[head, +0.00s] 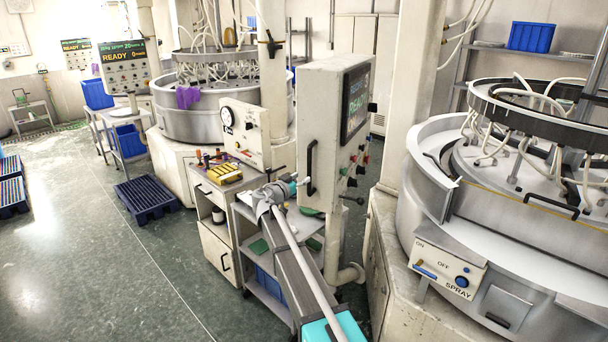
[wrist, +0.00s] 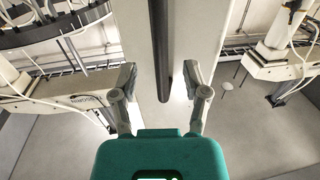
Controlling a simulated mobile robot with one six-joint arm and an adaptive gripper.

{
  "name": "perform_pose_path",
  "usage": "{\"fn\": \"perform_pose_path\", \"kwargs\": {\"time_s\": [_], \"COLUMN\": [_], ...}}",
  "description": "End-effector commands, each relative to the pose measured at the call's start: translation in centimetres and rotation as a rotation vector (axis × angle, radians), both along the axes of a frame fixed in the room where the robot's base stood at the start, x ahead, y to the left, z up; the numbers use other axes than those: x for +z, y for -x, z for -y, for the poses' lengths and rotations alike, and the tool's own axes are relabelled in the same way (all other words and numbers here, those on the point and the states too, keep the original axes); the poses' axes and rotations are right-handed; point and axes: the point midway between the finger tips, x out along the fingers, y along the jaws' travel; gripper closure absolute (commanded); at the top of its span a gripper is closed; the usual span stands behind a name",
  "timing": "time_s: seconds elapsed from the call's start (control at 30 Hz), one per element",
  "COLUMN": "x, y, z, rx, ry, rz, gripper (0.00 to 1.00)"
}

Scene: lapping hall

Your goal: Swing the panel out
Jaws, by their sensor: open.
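The panel (head: 330,95) is a pale box with a screen reading READY on its right-hand face, and several knobs and buttons below the screen. A black bar handle (head: 311,168) stands upright on its narrow left face. My gripper (head: 298,181) is open close to the handle's lower part. In the wrist view, the handle (wrist: 162,60) runs upright between the two spread fingertips of my gripper (wrist: 160,79), with a gap on each side. Its lower end shows just above the teal gripper body. I cannot tell whether the fingertips reach past the bar.
A lapping machine (head: 425,210) with a spray box (head: 447,270) stands close at the right. A cart (head: 215,230) with tools and a yellow item (head: 222,173) stands left of my arm. A dark blue pallet (head: 146,198) lies on the floor. The floor at left is mostly clear.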

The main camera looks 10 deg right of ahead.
Motion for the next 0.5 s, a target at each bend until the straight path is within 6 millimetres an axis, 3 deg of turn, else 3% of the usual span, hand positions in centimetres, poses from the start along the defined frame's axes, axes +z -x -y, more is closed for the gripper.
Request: {"fn": "perform_pose_path", "kwargs": {"time_s": [0.2,0.5], "x": [0.0,0.0], "y": [-2.4,-3.7], "z": [2.3,3.9], "rx": [-0.001,-0.001], "ry": [0.0,0.0], "rz": [0.0,0.0], "gripper": [0.4,0.4]}}
